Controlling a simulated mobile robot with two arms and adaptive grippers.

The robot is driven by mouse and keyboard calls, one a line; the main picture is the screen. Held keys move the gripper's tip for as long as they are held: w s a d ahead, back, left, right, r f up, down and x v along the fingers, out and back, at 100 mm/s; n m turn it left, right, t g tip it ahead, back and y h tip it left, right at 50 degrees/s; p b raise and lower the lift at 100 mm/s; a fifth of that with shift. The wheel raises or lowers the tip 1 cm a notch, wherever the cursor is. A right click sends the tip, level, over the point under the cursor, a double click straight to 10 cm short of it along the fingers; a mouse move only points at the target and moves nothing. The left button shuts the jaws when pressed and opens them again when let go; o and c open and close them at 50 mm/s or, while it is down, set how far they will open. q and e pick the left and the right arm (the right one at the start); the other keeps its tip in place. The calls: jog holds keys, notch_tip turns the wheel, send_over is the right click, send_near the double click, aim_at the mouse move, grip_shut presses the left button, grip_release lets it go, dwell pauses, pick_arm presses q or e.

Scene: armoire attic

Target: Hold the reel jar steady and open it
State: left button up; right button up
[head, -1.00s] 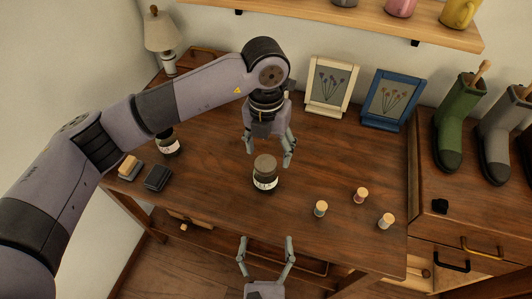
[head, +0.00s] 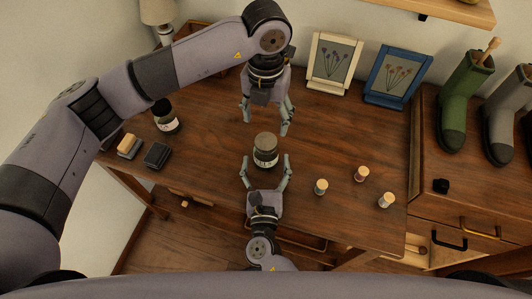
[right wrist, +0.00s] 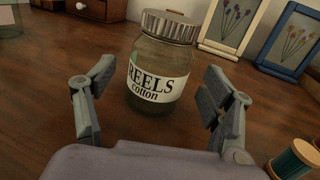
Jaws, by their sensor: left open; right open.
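The reel jar (head: 265,150) stands upright on the wooden table, its lid on. In the right wrist view the jar (right wrist: 158,68) is glass with a ribbed metal lid (right wrist: 169,26) and a label reading "REELS cotton". My right gripper (head: 265,165) is open, its fingers pointing at the jar from the table's front edge. In the right wrist view its fingers (right wrist: 150,108) are on either side, short of the jar and apart from it. My left gripper (head: 265,115) is open and empty above and behind the jar, its fingers pointing down.
Several spools (head: 321,187) stand to the right of the jar. A cream frame (head: 332,61) and a blue frame (head: 397,76) stand at the back. Boots (head: 459,103) stand on the right-hand cabinet.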

aim_at(266, 163)
jog(key=shift+w, duration=1.75)
jog(key=shift+c, duration=0.5)
